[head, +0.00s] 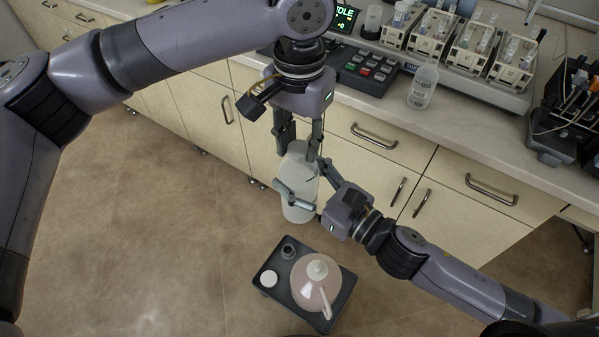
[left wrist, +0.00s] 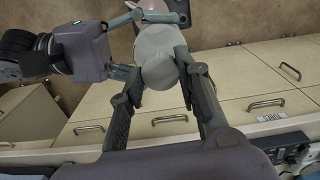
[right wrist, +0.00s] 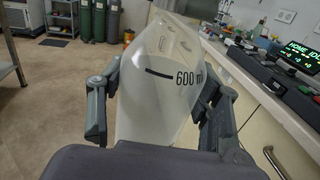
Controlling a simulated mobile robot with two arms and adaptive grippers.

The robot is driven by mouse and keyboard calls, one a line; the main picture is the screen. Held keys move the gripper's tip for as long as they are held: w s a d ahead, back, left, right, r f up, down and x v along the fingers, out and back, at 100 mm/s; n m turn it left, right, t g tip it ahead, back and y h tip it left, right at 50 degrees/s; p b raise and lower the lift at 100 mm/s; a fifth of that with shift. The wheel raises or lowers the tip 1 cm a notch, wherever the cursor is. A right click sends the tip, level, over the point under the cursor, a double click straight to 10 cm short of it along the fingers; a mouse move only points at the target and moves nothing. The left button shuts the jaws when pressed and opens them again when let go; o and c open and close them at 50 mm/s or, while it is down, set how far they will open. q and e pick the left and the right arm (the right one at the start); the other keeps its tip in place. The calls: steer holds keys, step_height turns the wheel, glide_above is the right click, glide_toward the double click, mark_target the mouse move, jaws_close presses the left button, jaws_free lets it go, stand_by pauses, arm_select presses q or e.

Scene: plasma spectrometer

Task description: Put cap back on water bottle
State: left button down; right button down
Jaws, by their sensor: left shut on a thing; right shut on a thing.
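The water bottle (head: 300,200) is a pale, translucent bottle held roughly upright in front of the cabinets. Its "600 ml" mark shows on the bottle wall (right wrist: 160,95) in the right wrist view. My right gripper (head: 297,197) comes from the right and is shut around the bottle's body, one finger on each side. My left gripper (head: 299,143) points down from above, its fingers on either side of the whitish cap (left wrist: 155,45) at the bottle's top. The fingers hide much of the top, so I cannot tell whether the cap is seated on the neck.
Another bottle (head: 423,85) and the spectrometer gear stand on the counter (head: 470,125) behind. The floor at left is clear.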

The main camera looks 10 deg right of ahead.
arm_select(q)
steer(key=m, duration=0.5)
steer(key=shift+a+m, duration=0.1)
steer(key=shift+m, duration=0.3)
steer(key=m, duration=0.5)
steer(key=shift+w+m, duration=0.1)
steer(key=shift+m, duration=0.2)
steer(key=m, duration=1.1)
steer(key=c, duration=1.2)
jaws_free()
steer(key=shift+r, duration=2.2)
